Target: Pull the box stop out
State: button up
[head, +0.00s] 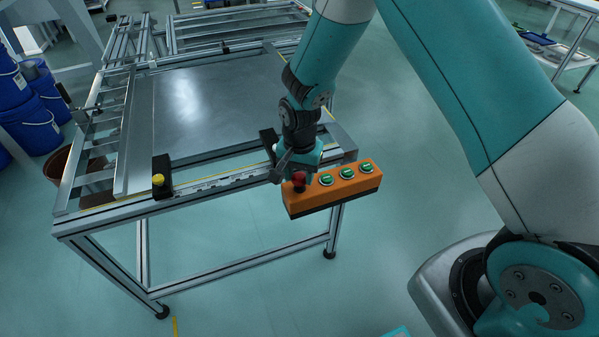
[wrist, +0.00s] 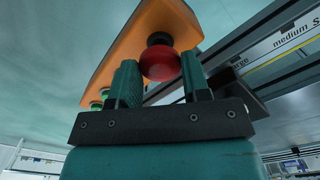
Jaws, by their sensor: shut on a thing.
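The box stop is a red mushroom button (head: 299,179) at the left end of an orange control box (head: 335,192). In the wrist view the red button (wrist: 160,64) sits between the two teal fingers of my gripper (wrist: 160,82), with its dark collar and the orange box (wrist: 140,30) behind it. My gripper (head: 297,172) is shut on the red button in the head view and partly covers it. Whether the button is pressed in or out is hard to tell.
Several green buttons (head: 346,172) sit on the box to the right of the red one. The box is at the front edge of an aluminium frame table (head: 220,95). A yellow-topped black block (head: 160,180) stands on the table's front rail. Blue bins (head: 30,120) stand at the left.

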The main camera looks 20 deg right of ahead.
jog(key=shift+r, duration=0.15)
jog(key=o, duration=1)
notch_tip(320, 180, up, 17)
jog(key=shift+r+p, duration=0.2)
jog(key=shift+p, duration=0.45)
jog(key=s+a+r+n+y+p, duration=0.1)
jog(key=s+r+n+p, duration=0.2)
jog(key=s+r+n, duration=0.2)
jog(key=s+a+r+n+y+p, duration=0.1)
jog(key=s+a+r+n+p, duration=0.1)
jog(key=s+r, duration=0.6)
jog(key=s+a+r+n+y+p, duration=0.1)
jog(key=s+r+n+y+p, duration=0.1)
jog(key=s+r+n+p, duration=0.2)
jog(key=shift+s+a+r+n+p, duration=0.1)
jog(key=shift+s+r+n, duration=0.5)
jog(key=shift+s, duration=0.6)
jog(key=shift+s+a+r+n+p, duration=0.15)
jog(key=shift+s+r+n, duration=0.45)
jog(key=shift+s, duration=0.65)
jog(key=shift+s+r+n+p, duration=0.1)
jog(key=shift+s+r+n, duration=0.5)
jog(key=shift+s, duration=0.6)
jog(key=shift+s+f, duration=0.1)
jog(key=shift+s, duration=0.15)
